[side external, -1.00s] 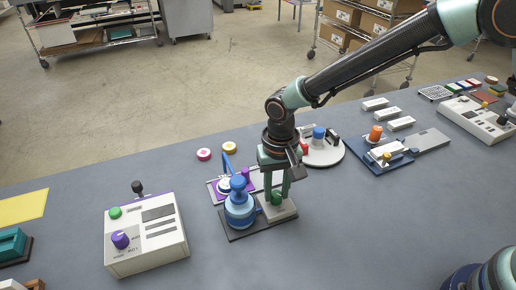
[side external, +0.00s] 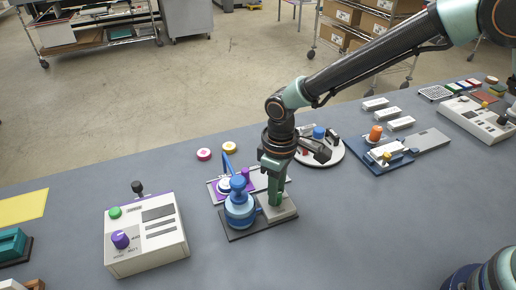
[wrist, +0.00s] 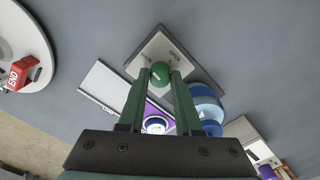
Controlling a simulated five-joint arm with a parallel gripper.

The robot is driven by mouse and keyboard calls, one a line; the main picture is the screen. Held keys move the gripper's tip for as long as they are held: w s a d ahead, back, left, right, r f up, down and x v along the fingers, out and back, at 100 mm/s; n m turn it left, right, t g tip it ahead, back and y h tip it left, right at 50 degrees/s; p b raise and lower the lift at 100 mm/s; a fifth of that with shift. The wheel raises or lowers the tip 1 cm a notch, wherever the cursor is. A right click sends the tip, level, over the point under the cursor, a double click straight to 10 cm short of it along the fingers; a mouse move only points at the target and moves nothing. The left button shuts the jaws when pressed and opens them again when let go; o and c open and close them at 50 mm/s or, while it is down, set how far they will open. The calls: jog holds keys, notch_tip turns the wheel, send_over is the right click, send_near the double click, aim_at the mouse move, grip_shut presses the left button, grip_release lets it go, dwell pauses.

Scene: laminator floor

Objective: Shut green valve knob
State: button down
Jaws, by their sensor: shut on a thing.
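The green valve knob (wrist: 158,74) sits on a pale square block (wrist: 143,58) printed with OPEN and a second mark too small to read. My gripper (wrist: 159,82) reaches down over the knob, with one finger on each side, shut on it. In the side external view my gripper (side external: 275,198) stands over the block (side external: 285,210), and its fingers hide the knob. The blue valve body (side external: 240,207) stands just left of the fingers on the same dark base plate (side external: 232,234).
A purple-topped fixture (side external: 214,193) lies close behind the valve. A white round plate (side external: 332,154) stands behind my gripper to the right. A white control box (side external: 147,238) is at left. The bench in front of the valve is clear.

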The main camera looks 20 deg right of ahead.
jog(key=shift+r+n, duration=0.1)
jog(key=shift+n, duration=0.4)
jog(key=c, duration=0.6)
grip_release()
notch_tip(320, 180, up, 12)
dwell(0.4)
